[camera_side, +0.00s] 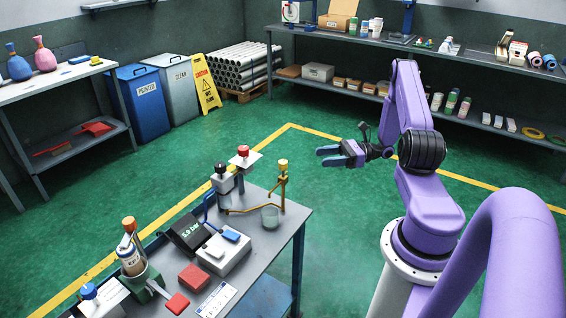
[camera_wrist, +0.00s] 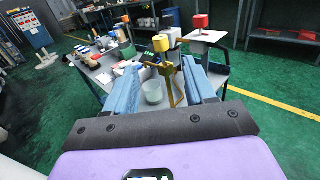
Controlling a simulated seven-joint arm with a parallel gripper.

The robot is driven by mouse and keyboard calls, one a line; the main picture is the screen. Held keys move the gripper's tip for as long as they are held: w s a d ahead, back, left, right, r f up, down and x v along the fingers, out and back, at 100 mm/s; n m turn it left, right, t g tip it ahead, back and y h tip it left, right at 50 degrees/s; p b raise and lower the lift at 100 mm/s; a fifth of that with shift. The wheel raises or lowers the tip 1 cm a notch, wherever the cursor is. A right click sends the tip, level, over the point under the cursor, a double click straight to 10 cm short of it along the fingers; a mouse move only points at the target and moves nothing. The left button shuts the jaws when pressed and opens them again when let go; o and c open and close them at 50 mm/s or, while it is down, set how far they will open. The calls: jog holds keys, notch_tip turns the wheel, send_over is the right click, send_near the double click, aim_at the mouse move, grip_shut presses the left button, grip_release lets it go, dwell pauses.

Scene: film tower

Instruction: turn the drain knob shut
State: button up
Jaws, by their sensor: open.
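A yellow knob (camera_side: 283,163) tops a thin brass pipe (camera_side: 283,190) at the bench's right end; I take it for the drain knob. A clear cup (camera_side: 270,217) stands beside the pipe. My gripper (camera_side: 326,156) is open and empty, in the air to the right of the knob and apart from it. In the wrist view the yellow knob (camera_wrist: 160,43) shows beyond and between the blue fingers of my gripper (camera_wrist: 160,66), with the cup (camera_wrist: 153,92) below. I cannot tell how far the knob is turned.
A red knob (camera_side: 243,151) over a white plate and a black knob (camera_side: 220,168) stand close left of the yellow one. The green floor right of the bench is clear.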

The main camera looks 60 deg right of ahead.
aim_at(283, 162)
jog(key=x, duration=1.4)
jog(key=shift+a, duration=0.15)
jog(key=c, duration=0.9)
